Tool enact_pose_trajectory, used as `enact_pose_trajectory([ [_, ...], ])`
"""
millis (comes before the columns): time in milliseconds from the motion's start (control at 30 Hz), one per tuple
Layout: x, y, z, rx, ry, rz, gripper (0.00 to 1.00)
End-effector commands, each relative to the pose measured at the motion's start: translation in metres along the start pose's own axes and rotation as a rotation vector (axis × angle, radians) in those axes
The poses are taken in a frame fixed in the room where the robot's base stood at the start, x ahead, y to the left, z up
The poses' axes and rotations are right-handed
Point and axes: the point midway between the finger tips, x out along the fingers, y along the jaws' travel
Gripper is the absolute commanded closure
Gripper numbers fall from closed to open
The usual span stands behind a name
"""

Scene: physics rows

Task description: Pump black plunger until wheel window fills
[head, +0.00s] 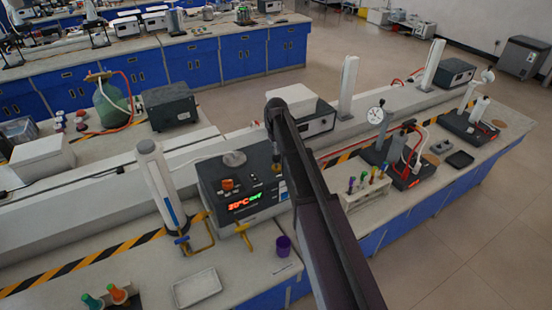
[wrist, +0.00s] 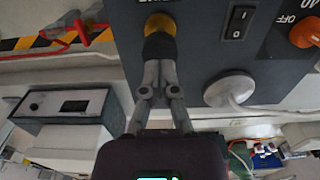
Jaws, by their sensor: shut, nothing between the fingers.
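A dark grey box (head: 218,187) with a lit red and green display stands on the bench in the head view. In the wrist view its panel (wrist: 200,55) fills the top. A short black plunger (wrist: 159,46) with a yellow end (wrist: 160,24) sits at that panel. My gripper (wrist: 158,66) is shut and empty, its fingertips lined up with the black part. I cannot tell whether they touch it. In the head view my gripper (head: 277,168) is small at the box's top right. I cannot make out a wheel window.
A black rocker switch (wrist: 238,22), an orange knob (wrist: 305,32) and a grey round plug with a cable (wrist: 229,88) are close by.

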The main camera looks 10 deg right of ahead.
Motion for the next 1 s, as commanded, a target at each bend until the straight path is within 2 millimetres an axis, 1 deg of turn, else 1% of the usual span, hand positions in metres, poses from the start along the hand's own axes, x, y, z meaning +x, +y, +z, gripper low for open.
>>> enact_pose_trajectory([
  [1000,0.03,-0.001,0.0,-0.001,0.0,0.0,1.0],
])
